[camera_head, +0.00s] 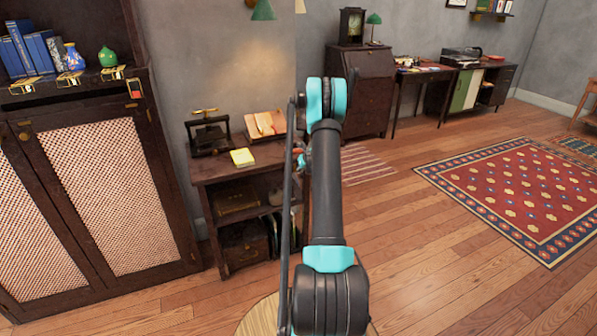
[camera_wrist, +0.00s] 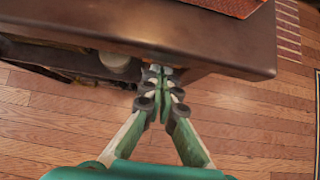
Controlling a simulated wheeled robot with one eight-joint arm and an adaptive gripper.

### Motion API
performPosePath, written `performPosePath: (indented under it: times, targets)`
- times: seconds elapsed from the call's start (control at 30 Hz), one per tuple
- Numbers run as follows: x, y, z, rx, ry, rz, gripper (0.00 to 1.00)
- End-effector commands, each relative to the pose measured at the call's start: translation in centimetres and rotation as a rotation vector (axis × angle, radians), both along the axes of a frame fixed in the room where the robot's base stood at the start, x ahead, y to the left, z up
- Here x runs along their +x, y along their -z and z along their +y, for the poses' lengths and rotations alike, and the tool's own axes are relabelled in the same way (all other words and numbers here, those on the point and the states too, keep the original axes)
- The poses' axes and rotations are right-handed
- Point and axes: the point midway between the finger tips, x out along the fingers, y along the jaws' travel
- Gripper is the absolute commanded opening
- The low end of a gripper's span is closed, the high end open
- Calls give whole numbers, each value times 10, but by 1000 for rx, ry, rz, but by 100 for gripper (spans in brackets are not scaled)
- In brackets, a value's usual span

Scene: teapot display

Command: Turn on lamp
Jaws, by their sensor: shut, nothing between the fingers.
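A green lamp shade (camera_head: 263,10) is on the wall at the top of the head view, cut off by the frame edge. A warm patch of light shows on the wall below it. A second green-shaded lamp (camera_head: 374,19) stands on the tall dark cabinet further back; I cannot tell if it is lit. My gripper (camera_wrist: 160,70) is shut and empty, its fingertips at the edge of a dark tabletop (camera_wrist: 150,35) in the wrist view. A pale rounded thing (camera_wrist: 115,63) shows under that edge, left of the fingertips. In the head view my arm largely hides the gripper.
A low dark shelf unit (camera_head: 200,172) holds a black press (camera_head: 208,132), an open book (camera_head: 264,124) and a yellow book (camera_head: 242,157). A tall cabinet (camera_head: 143,115) stands at left. Open wooden floor and a red rug (camera_head: 515,190) lie to the right.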

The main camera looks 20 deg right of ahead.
Motion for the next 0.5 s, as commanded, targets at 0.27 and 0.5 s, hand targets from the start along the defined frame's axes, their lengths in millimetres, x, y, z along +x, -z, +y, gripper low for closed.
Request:
performPosePath:
  times: [0.27, 0.5]
  targets:
    - [0, -3, 0, 0, 0, 0, 0]
    - [0, -14, 0, 0, 0, 0, 0]
